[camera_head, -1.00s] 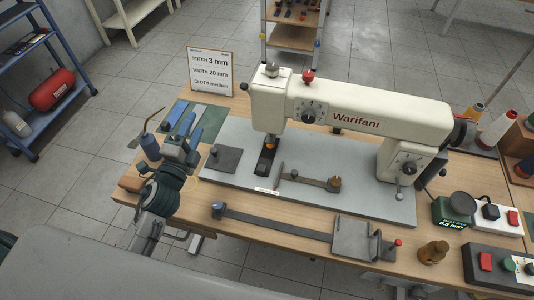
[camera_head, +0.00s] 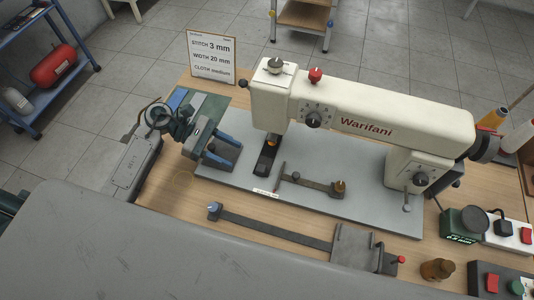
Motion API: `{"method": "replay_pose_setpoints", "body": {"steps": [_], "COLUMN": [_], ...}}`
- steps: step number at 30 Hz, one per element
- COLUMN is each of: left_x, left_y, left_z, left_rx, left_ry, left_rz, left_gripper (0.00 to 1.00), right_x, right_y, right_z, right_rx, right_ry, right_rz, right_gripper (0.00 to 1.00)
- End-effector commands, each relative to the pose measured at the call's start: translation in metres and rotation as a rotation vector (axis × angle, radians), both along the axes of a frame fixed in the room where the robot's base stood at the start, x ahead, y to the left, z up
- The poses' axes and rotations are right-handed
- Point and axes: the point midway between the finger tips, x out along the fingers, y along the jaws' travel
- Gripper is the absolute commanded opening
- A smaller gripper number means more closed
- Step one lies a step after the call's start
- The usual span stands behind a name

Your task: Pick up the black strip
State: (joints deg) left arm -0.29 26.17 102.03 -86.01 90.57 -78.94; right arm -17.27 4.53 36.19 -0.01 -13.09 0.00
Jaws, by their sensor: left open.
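My left gripper (camera_head: 235,158) is open, its two blue fingers pointing right over the left end of the sewing machine's grey base plate (camera_head: 330,200). A dark, flat square piece (camera_head: 222,151) shows partly between and under the fingers; I cannot tell whether they touch it. A long dark strip (camera_head: 275,228) lies on the wooden table in front of the plate, apart from the gripper. It runs from a blue-topped knob (camera_head: 214,210) to a grey metal block (camera_head: 353,243). I cannot tell which dark piece is the black strip. My right gripper is not in view.
The cream sewing machine (camera_head: 365,112) stands right of the gripper, its dark presser foot (camera_head: 267,158) close to the fingers. A sign (camera_head: 212,57) stands behind. A green mat (camera_head: 210,103) lies at back left.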

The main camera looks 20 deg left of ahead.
Motion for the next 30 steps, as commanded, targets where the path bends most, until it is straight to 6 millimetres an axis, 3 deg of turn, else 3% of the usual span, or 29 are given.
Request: {"method": "replay_pose_setpoints", "body": {"steps": [9, 17, 24, 30], "left_x": [-0.002, -0.003, -0.003, -0.003], "left_y": [-0.038, -0.053, -0.082, -0.097], "left_z": [-0.013, -0.020, -0.029, -0.040], "left_rx": [-0.001, 0.001, -0.002, 0.001], "left_ry": [0.002, 0.002, 0.003, 0.001], "left_rz": [-0.007, -0.006, -0.005, -0.005], "left_gripper": [0.49, 0.49, 0.49, 0.49], "right_x": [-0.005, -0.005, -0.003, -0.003], "right_y": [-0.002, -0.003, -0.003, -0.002], "right_z": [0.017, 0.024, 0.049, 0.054], "right_rx": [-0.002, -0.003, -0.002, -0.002], "right_ry": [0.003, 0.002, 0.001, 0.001], "right_rz": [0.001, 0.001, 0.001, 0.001], "right_gripper": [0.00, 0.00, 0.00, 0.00]}}
